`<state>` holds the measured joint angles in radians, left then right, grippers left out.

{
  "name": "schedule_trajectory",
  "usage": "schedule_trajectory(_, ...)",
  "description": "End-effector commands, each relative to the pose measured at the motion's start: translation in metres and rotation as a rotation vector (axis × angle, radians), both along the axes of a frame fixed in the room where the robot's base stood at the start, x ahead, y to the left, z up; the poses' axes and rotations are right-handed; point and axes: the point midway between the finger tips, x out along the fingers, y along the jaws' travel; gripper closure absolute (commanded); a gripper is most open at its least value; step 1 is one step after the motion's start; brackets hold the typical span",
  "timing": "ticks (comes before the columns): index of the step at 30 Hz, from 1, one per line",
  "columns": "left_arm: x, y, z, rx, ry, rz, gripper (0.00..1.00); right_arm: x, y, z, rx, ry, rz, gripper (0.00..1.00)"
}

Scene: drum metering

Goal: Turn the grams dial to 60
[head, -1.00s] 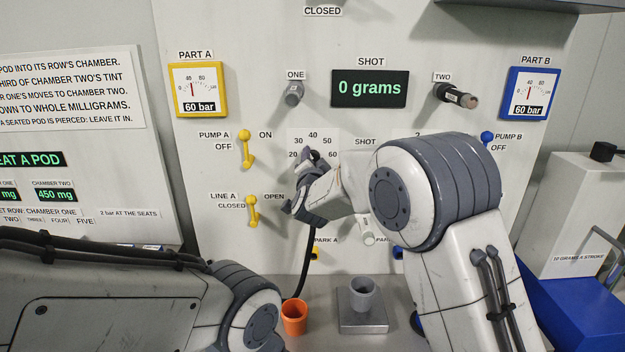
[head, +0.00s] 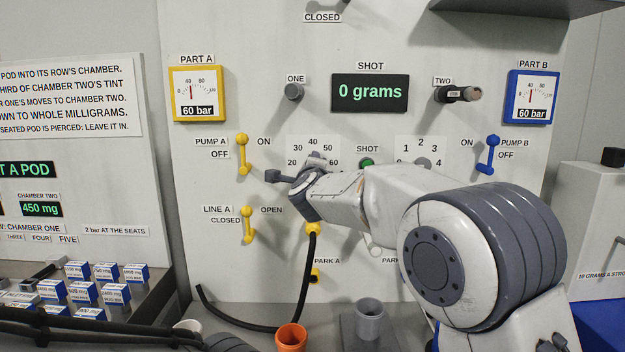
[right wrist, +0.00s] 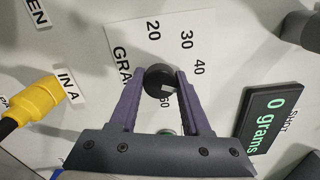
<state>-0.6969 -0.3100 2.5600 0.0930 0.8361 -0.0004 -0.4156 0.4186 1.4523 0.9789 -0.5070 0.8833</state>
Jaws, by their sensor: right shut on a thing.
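The grams dial is a round black knob (right wrist: 159,80) on a white number plate (head: 297,146) marked 20 to 60. My right gripper (right wrist: 160,82) has its two purple fingers on either side of the knob and is shut on it. A pale mark shows on the knob's lower right in the wrist view; I cannot tell which number it points to. The shot display (head: 370,92) reads 0 grams. My left gripper is out of view.
A green SHOT button (head: 366,163) and a second dial (head: 423,163) marked 1 to 4 lie right of the grams dial. A yellow plug (head: 313,229) with a black hose is just below my right gripper. Yellow levers (head: 242,154) stand to the left. An orange cup (head: 291,337) stands below.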

Motion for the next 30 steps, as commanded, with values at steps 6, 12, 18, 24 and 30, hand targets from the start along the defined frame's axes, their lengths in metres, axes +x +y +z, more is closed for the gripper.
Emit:
schedule_trajectory(6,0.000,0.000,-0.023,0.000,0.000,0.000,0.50,0.000,-0.001,-0.005,0.206,-0.001,-0.001,1.00)
schedule_trajectory(12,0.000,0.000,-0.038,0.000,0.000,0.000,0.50,0.000,0.000,-0.005,0.396,0.001,-0.001,1.00)
schedule_trajectory(18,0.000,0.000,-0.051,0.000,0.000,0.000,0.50,0.000,-0.001,-0.004,0.586,0.001,-0.002,1.00)
schedule_trajectory(24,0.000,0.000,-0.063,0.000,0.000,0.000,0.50,0.001,0.000,-0.005,0.772,0.002,-0.001,1.00)
schedule_trajectory(30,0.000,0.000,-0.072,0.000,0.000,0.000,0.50,0.001,0.000,-0.004,0.935,0.001,-0.003,1.00)
